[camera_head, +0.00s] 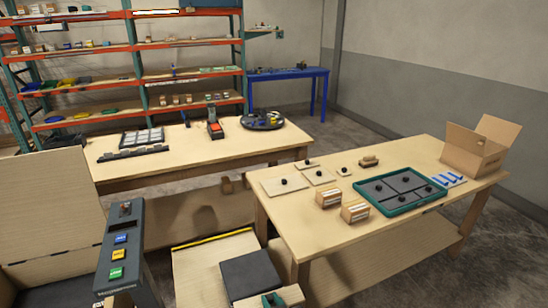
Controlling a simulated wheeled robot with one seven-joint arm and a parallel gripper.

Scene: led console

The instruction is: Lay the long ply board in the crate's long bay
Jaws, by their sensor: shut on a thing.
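The crate (446,196) looks like a shallow green-rimmed tray with dark divided bays, lying on the right wooden table. Small black knobs show inside it; what they belong to is too small to tell. Several pale ply boards with black knobs lie flat on the table left of the crate. The largest (272,187) is at the left edge, a middle-sized one (318,177) beside it and a small one (344,171) further right. I cannot tell which is the long board, or whether it is among these.
Two wooden blocks (355,211) stand at the crate's left. Blue pieces (450,179) and an open cardboard box (477,150) are to its right. The front of the right table (330,240) is clear. A button console (120,255) stands lower left; another table (180,148) is behind.

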